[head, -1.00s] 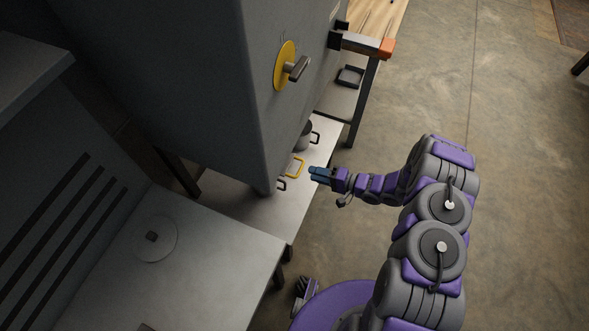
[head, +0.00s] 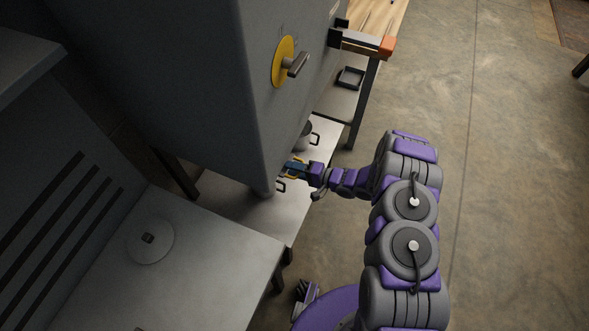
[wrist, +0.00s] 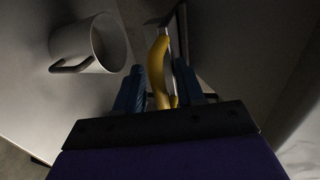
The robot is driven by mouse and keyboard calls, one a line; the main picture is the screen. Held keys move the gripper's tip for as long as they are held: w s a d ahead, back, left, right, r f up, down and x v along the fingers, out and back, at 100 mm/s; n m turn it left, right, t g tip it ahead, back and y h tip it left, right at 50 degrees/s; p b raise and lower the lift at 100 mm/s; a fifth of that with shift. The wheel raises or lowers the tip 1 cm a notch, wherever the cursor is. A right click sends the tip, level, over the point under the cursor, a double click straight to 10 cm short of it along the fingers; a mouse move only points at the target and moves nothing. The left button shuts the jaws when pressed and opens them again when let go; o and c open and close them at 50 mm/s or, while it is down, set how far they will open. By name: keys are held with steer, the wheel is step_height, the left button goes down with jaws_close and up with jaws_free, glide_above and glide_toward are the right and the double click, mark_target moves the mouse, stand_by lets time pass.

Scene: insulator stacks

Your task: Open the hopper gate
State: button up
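The hopper (head: 190,80) is a large dark grey box at the upper left in the head view. In the wrist view the yellow handle (wrist: 158,68) stands between my two blue fingers, closer to the right one. A gap shows between the handle and the left finger, so the gripper is open around it. A metal strip runs beside the handle. Whether the right finger touches it, I cannot tell.
A grey mug (wrist: 92,45) stands left of the fingers, on the table (head: 245,205) under the hopper. A yellow dial with a grey lever (head: 285,63) is on the hopper's side. An orange-tipped bar (head: 362,42) juts out at the upper right. Open floor lies right.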

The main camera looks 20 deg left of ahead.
steer(key=shift+c, duration=0.3)
steer(key=shift+s+d, duration=0.1)
jaws_close()
steer(key=shift+f, duration=0.1)
